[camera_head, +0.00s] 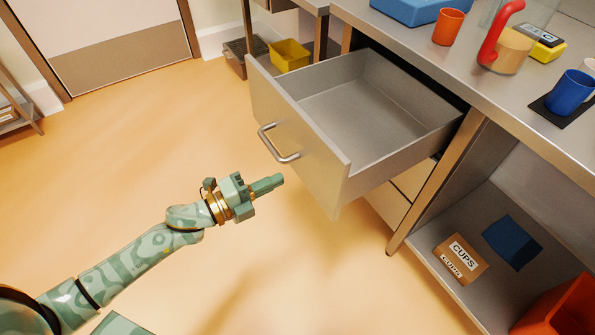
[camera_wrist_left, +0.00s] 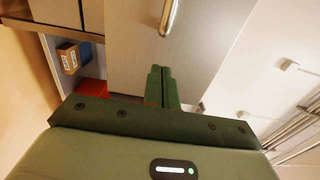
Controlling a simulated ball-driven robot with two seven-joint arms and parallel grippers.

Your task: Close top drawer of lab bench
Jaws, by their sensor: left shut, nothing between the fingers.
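The top drawer (camera_head: 300,128) of the metal lab bench (camera_head: 440,48) is pulled far out, and its grey inside looks empty. Its front carries a bar handle (camera_head: 278,146). In the left wrist view the drawer front (camera_wrist_left: 190,60) and part of the handle (camera_wrist_left: 168,16) show beyond the fingers. My left gripper (camera_head: 280,180) is shut and empty, just in front of the drawer front and below the handle. A small gap seems to lie between fingertips and drawer, but touching is hard to judge. My right gripper is not in view.
On the bench top stand an orange cup (camera_head: 448,27), a jug with a red handle (camera_head: 505,45) and a blue mug (camera_head: 569,92). A lower shelf holds a CUPS box (camera_head: 460,260) and a red-orange bin (camera_head: 560,308). A yellow bin (camera_head: 289,55) stands behind the drawer. Floor left is clear.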

